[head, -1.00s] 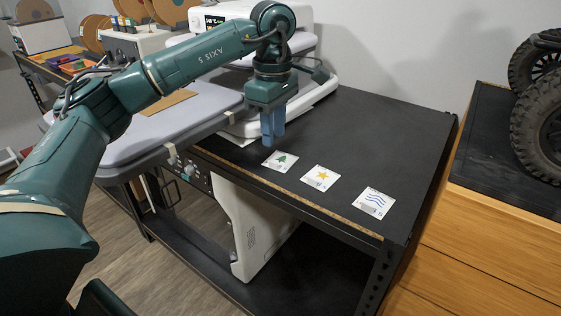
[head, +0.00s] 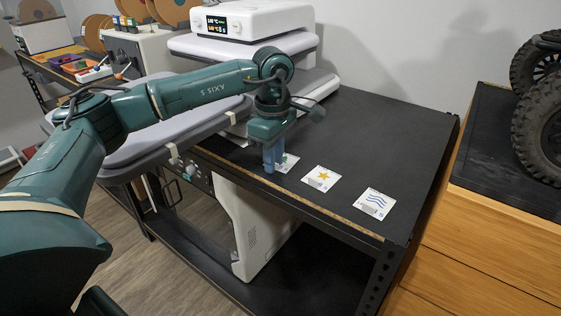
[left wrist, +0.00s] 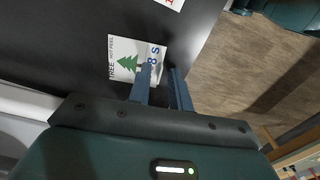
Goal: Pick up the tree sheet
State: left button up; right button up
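The tree sheet (head: 289,161) is a small white card with a green tree, lying on the black table top near its front edge. In the left wrist view the tree sheet (left wrist: 121,47) shows its tree, printed text and blue "8 S" mark. My left gripper (head: 274,167) points down over the sheet and hides much of it in the head view. In the left wrist view the gripper (left wrist: 161,69) has its two blue fingers apart, at the sheet's printed end. Nothing is clearly held between them. I cannot tell whether the fingertips touch the sheet. My right gripper is not in view.
A star sheet (head: 321,179) and a wave sheet (head: 375,203) lie to the right along the table's front edge. A white heat press (head: 262,20) stands behind my left arm. The table top (head: 390,130) behind the sheets is clear.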

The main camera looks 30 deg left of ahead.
pick_arm(q)
grip_shut()
